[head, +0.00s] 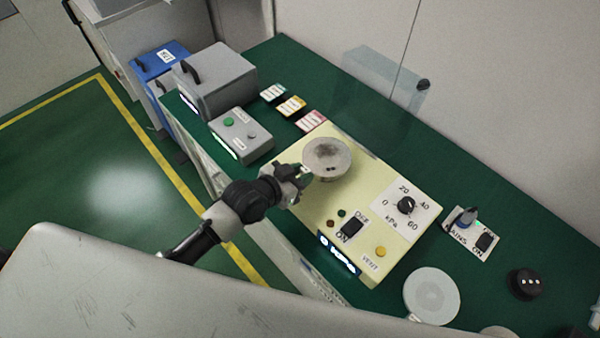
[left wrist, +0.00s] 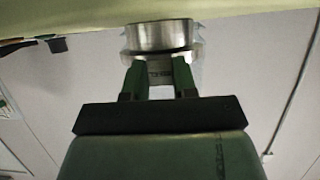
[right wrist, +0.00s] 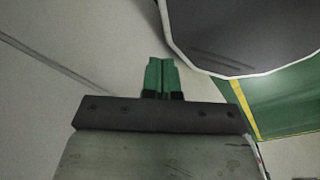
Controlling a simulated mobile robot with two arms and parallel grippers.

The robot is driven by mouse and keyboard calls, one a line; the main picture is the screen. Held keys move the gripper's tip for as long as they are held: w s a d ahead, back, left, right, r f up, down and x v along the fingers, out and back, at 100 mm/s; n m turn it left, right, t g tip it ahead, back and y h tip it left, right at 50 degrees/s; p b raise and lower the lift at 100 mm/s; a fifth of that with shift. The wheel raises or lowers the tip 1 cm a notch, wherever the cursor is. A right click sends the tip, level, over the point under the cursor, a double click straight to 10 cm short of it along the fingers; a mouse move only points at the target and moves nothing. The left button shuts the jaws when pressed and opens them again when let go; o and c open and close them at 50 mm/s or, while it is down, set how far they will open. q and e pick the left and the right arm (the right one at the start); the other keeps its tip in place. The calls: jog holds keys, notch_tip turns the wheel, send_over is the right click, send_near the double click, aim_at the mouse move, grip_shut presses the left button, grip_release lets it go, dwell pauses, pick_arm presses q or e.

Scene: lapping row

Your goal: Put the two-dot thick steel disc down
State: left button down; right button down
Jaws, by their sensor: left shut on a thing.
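A round thick steel piece (head: 327,154) with dark marks on its pale top is at the cream control box's upper part. I cannot tell whether the disc touches the box. My right gripper (right wrist: 161,77) is shut and empty in its wrist view, outside the head view.
A grey button box (head: 241,134), coloured cards (head: 291,105) and a grey case (head: 217,80) stand behind left. A pale round plate (head: 432,295) and black knob (head: 526,284) lie right.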

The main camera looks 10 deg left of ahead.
pick_arm(q)
jog(key=shift+f, duration=0.15)
jog(key=c, duration=0.9)
grip_release()
